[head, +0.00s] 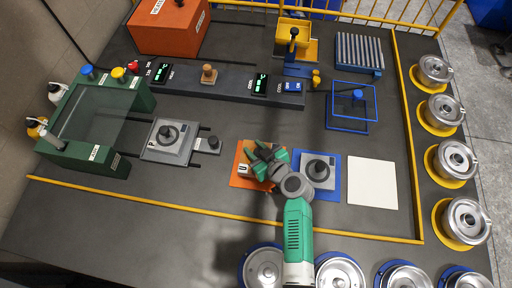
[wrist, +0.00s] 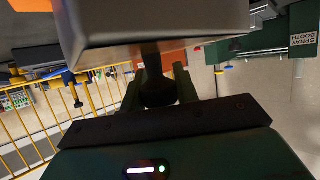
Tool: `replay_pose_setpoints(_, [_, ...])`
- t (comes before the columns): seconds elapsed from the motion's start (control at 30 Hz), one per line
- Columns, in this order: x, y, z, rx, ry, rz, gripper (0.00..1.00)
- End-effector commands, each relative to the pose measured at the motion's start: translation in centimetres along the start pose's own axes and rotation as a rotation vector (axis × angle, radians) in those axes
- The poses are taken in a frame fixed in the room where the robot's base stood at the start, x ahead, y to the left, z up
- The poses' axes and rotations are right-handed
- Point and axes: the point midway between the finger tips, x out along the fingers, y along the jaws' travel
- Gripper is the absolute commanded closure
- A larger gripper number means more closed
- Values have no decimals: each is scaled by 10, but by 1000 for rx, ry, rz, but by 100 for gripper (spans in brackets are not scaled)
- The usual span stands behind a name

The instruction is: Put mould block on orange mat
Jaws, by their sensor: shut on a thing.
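My gripper (head: 264,156) is over the orange mat (head: 238,182) in the head view. In the wrist view its two fingers (wrist: 158,82) are shut on the dark knob of a grey mould block (wrist: 165,22). Only a small pale, marked part of this block (head: 244,170) shows in the head view; my gripper and wrist hide the rest. I cannot tell whether the block touches the mat. The orange mat shows around the gripper's left side and front.
A second block (head: 318,168) with a dark knob sits on the blue mat (head: 324,196), close right of my wrist. A white mat (head: 372,183) is bare. Another knobbed block (head: 168,138) stands by the green booth (head: 100,125). Round metal pots (head: 456,160) line the right edge.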

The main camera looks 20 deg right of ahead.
Motion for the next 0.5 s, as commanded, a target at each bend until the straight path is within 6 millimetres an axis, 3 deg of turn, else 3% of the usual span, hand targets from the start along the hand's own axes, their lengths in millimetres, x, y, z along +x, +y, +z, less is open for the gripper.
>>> replay_pose_setpoints(0.13, [2,1,1,-1,4,1,100])
replay_pose_setpoints(0.33, [14,1,28,0,3,2,100])
replay_pose_setpoints(0.5, [16,1,34,-1,4,2,100])
